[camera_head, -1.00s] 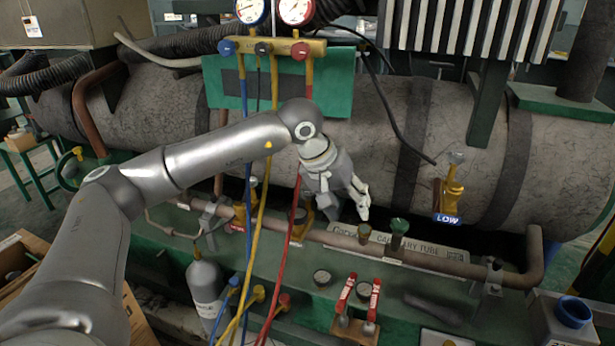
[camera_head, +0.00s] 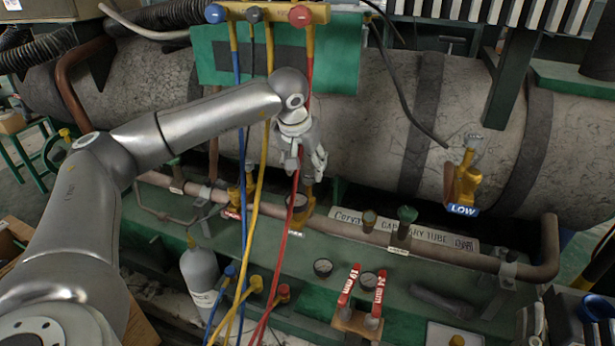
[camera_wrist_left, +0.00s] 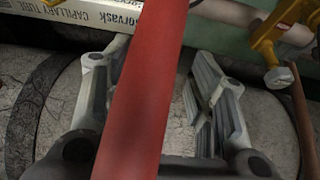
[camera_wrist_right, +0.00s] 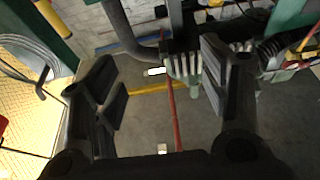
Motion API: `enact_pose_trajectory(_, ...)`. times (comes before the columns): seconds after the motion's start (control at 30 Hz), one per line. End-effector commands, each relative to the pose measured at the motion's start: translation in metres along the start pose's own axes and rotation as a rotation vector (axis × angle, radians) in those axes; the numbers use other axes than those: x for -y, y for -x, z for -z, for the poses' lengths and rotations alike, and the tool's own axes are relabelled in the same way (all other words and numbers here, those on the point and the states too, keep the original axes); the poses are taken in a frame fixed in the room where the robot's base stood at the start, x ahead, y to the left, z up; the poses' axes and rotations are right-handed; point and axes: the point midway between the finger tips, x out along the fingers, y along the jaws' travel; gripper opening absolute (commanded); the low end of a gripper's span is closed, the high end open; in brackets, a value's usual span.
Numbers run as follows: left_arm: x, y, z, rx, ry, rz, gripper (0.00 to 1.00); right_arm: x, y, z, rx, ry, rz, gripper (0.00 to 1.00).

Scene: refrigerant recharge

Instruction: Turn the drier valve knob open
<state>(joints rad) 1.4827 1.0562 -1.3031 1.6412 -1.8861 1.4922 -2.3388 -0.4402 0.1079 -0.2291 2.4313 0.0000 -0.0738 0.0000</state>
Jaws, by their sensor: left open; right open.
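My left gripper (camera_head: 312,172) is open and points down beside the red hose, just above a brass valve (camera_head: 300,207) with a dark round top. I cannot read that valve's label, so I cannot tell for sure that it is the drier valve. In the left wrist view the left gripper (camera_wrist_left: 160,85) shows spread fingers, and the red hose (camera_wrist_left: 143,90) crosses in front, hiding much of what lies between them. A second brass valve (camera_wrist_left: 285,35) with a red label shows at the upper right there. My right gripper (camera_wrist_right: 165,95) is open and empty, over the floor.
Yellow (camera_head: 258,190) and blue (camera_head: 243,150) hoses hang left of the gripper. Red-handled tools (camera_head: 348,287) stand in a wooden holder. A large grey tank (camera_head: 380,110) lies behind; a brass LOW valve (camera_head: 465,185) is at right.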

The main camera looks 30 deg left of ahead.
Motion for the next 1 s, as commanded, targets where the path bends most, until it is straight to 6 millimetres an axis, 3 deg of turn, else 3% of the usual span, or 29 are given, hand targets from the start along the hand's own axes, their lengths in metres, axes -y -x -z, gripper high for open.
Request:
enact_pose_trajectory(0.1, 0.0, -0.017, -0.001, 0.002, 0.0, 0.0, 0.51, 0.003, 0.001, 0.016, -0.101, -0.004, 0.005, 0.68)
enact_pose_trajectory(0.33, 0.0, -0.034, -0.001, 0.001, 0.0, 0.0, 0.51, 0.005, 0.005, 0.041, -0.235, -0.01, 0.011, 0.68)
enact_pose_trajectory(0.77, 0.0, -0.038, 0.0, 0.0, 0.0, 0.0, 0.51, 0.006, 0.006, 0.049, -0.275, -0.011, 0.013, 0.68)
enact_pose_trajectory(1.0, 0.0, -0.038, 0.0, 0.0, 0.0, -0.001, 0.2, 0.006, 0.006, 0.049, -0.273, -0.011, 0.013, 0.68)
